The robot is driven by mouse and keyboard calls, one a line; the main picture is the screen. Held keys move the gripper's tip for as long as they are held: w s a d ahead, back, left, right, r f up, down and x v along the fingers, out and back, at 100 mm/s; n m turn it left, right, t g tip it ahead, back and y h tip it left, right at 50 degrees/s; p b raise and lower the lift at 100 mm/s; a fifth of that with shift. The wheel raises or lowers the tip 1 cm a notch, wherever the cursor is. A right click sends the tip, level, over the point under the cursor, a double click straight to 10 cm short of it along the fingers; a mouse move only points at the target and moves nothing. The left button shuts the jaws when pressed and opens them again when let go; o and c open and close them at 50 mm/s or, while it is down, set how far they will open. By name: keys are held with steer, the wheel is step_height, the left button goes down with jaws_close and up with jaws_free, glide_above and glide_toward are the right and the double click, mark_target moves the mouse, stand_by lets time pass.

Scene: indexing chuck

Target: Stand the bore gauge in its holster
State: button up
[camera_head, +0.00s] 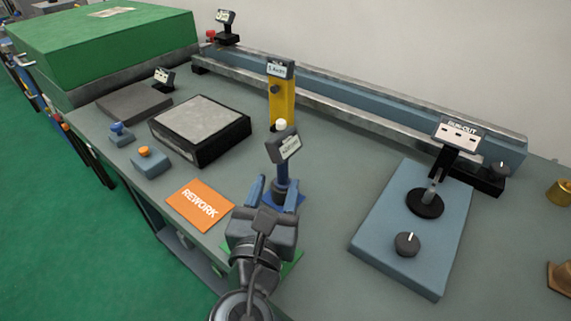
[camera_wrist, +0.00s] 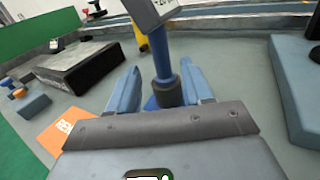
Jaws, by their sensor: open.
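An upright blue post (camera_wrist: 162,57) with a dark collar (camera_wrist: 167,91) and a tilted, labelled head (camera_head: 288,147) stands on a blue base. I take it to be the bore gauge, but its label is unreadable. My gripper (camera_head: 276,188) is open, its two blue fingers pointing towards the post. In the wrist view the post shows between my fingers (camera_wrist: 161,75), with a gap on both sides; I cannot tell how deep it sits between them. A yellow upright (camera_head: 284,102) with a small sign stands behind. I cannot tell which part is the holster.
An orange REWORK card (camera_head: 200,203) lies left of my gripper. A black block with a grey top (camera_head: 201,128) stands beyond it. A blue-grey plate (camera_head: 385,245) with a knob and a sign stands at the right. A long rail (camera_head: 370,107) runs along the wall.

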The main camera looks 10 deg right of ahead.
mark_target(281, 174)
steer(key=x, duration=0.5)
steer(key=shift+s+d+r, duration=0.1)
steer(key=shift+r, duration=0.1)
steer(key=shift+c, duration=0.3)
jaws_close()
